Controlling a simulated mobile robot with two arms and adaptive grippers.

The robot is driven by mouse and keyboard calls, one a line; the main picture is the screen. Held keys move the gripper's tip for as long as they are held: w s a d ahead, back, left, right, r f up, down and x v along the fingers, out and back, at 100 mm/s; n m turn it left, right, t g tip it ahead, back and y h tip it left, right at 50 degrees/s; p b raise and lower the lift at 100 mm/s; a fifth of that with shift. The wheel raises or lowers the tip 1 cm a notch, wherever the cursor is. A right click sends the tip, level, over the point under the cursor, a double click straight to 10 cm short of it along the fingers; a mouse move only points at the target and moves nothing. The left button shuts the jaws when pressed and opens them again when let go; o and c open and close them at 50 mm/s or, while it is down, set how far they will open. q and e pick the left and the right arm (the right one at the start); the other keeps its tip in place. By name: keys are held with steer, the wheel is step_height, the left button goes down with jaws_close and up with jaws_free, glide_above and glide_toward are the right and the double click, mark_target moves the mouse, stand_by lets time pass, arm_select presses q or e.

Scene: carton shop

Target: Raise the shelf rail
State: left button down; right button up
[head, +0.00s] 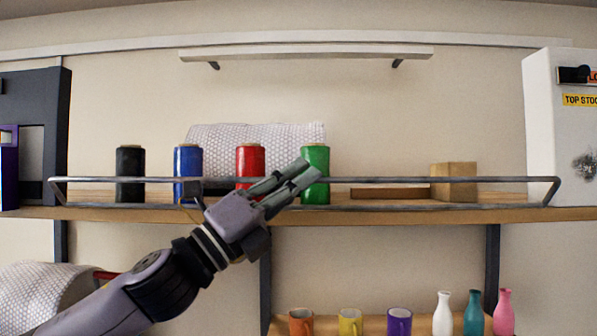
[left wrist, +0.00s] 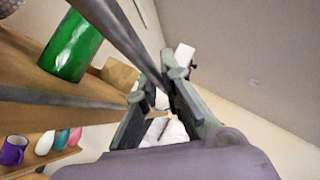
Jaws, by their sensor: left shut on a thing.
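The shelf rail (head: 400,180) is a grey metal bar along the front of the upper wooden shelf, with bent ends at left and right. Its top bar runs level, above the shelf's front edge and in front of the spools. My left gripper (head: 306,172) reaches up from the lower left and is shut on the rail in front of the green spool (head: 316,160). In the left wrist view the rail (left wrist: 122,38) runs down from the top to between the two fingers (left wrist: 158,86). The exact contact is partly hidden by the fingers. My right gripper is out of view.
Black (head: 130,165), blue (head: 188,160) and red (head: 250,160) spools and a small box (head: 460,170) stand behind the rail. A bubble-wrap roll (head: 225,134) lies behind them. Mugs and bottles (head: 442,315) stand on the shelf below. A white cabinet (head: 545,130) is at the right.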

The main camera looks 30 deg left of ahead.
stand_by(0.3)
arm_select(q)
steer(key=c, duration=1.7)
jaws_free()
steer(key=shift+s+a+f, duration=0.1)
steer(key=shift+s+a+f, duration=0.25)
steer(key=shift+s+a, duration=0.8)
steer(key=shift+s, duration=1.1)
steer(key=shift+s+a+f, duration=0.25)
steer(key=shift+s+a, duration=0.8)
steer(key=shift+s, duration=1.05)
steer(key=shift+s+a+f, duration=0.25)
steer(key=shift+s+a, duration=0.8)
steer(key=shift+s, duration=1.1)
